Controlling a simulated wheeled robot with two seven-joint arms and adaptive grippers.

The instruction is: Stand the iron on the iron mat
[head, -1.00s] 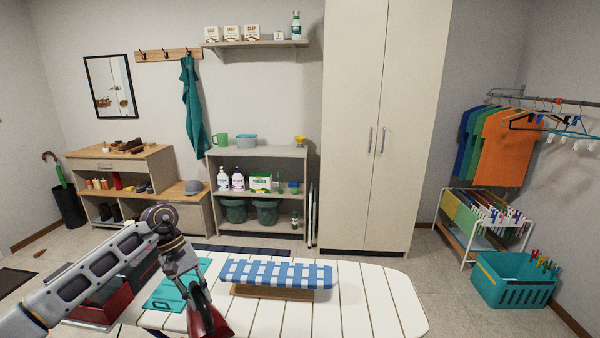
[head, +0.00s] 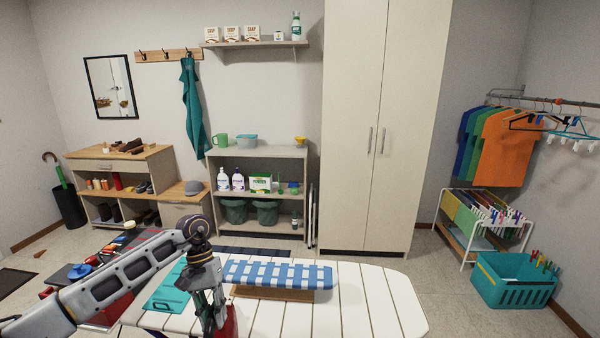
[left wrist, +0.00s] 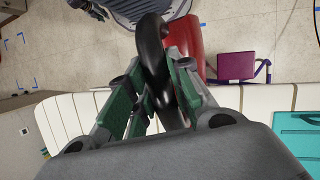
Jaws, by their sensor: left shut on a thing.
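My left gripper (head: 213,315) is shut on the black handle of the iron (head: 230,322), at the near edge of the white slatted table. In the left wrist view the handle (left wrist: 153,62) runs between the green-padded fingers, and the iron's red body shows beyond them. In the head view most of the iron is hidden by my gripper and cut by the frame's bottom. The teal iron mat (head: 166,298) lies flat on the table, left of my gripper; part of a teal sheet also shows in the left wrist view (left wrist: 302,138). My right gripper is not in view.
A small board with a blue-and-white checked cover (head: 278,274) stands on the white table (head: 370,305), just right of my gripper. The table's right part is clear. A red container (head: 108,312) with several items lies left of the table, partly behind my arm.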

